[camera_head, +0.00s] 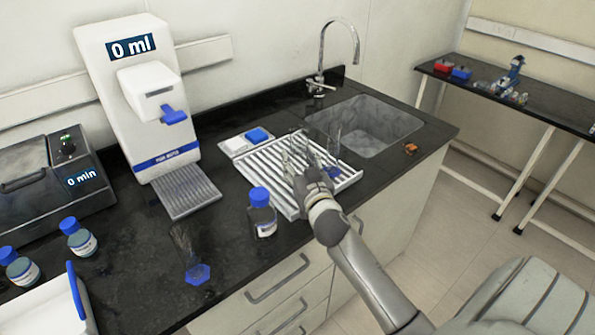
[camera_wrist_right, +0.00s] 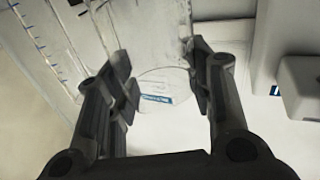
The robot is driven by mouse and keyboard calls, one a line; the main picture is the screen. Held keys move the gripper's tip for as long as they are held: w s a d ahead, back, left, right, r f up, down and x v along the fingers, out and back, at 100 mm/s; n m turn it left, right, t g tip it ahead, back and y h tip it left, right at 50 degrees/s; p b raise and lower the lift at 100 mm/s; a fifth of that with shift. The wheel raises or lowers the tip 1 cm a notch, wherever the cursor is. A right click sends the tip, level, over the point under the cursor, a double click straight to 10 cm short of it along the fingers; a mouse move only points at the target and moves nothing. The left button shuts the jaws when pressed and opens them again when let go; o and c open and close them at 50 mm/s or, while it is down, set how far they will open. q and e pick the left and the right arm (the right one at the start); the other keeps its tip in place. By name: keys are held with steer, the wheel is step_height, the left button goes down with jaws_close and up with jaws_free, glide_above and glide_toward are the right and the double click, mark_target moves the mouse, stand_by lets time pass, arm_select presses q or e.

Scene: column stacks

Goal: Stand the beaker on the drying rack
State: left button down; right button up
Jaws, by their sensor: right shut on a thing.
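The beaker (camera_wrist_right: 150,60) is clear glass with a small blue-and-white label. In the right wrist view it sits between the two black fingers of my right gripper (camera_wrist_right: 160,80), which is shut on it. In the head view my right gripper (camera_head: 309,176) is over the white slatted drying rack (camera_head: 272,174), with the faint glass of the beaker (camera_head: 293,158) at its fingers. The beaker looks about upright; I cannot tell whether its base touches the slats. My left gripper is not in view.
A clear graduated cylinder (camera_head: 335,138) stands close right of my right gripper. A blue-capped bottle (camera_head: 262,215) stands at the rack's near left. The sink (camera_head: 372,125) is behind right, the water dispenser (camera_head: 150,110) left. A blue hexagonal base (camera_head: 198,274) is on the front counter.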

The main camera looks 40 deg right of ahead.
mark_target(298, 172)
steer(key=shift+w+d+f, duration=0.1)
steer(key=shift+w+f, duration=0.25)
step_height(298, 172, down, 3)
steer(key=shift+w+f, duration=0.15)
steer(key=shift+f, duration=0.05)
steer(key=shift+f, duration=0.15)
steer(key=o, duration=1.1)
